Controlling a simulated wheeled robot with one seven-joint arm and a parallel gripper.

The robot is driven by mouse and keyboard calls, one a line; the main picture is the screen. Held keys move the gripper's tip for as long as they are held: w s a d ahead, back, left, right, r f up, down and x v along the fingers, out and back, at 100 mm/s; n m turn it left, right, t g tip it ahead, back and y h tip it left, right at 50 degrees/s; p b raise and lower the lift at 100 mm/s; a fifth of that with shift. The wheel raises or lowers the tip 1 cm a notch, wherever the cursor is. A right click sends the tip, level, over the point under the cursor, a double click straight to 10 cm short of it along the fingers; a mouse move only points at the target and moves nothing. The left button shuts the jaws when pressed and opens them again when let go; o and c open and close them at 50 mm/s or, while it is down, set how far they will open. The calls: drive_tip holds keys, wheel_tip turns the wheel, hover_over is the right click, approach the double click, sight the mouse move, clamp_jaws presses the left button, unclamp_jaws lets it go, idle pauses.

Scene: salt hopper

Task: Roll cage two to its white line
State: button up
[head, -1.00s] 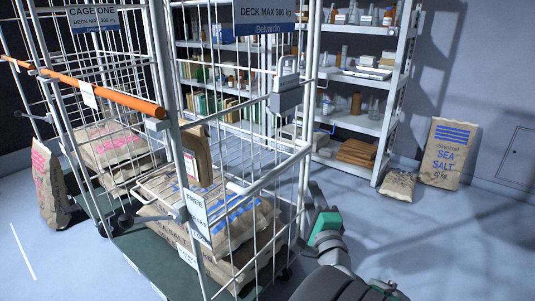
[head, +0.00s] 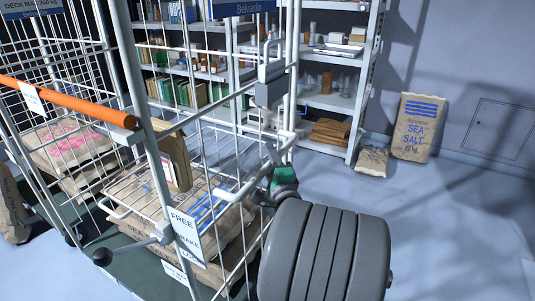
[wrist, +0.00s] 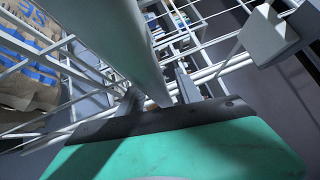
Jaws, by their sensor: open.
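Cage two (head: 135,65), a white wire roll cage, stands close in front, its name not readable. It holds stacked salt sacks (head: 215,210) and has a blue sign (head: 240,8) at the top. In the wrist view, a thick pale tube (wrist: 112,45) crosses just before the teal gripper pad (wrist: 180,150); contact cannot be told. No clear white floor line shows.
Cage one (head: 30,60) stands at left. An orange bar (head: 70,100) spans toward cage two. Shelving (head: 335,102) stands behind. Salt sacks (head: 415,128) lean on the back wall. The floor at right is open; a pale patch (head: 528,275) shows at its edge.

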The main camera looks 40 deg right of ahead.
drive_tip(key=shift+w+d, duration=0.2)
drive_tip(key=shift+w, duration=0.2)
clamp_jaws()
idle(1.2)
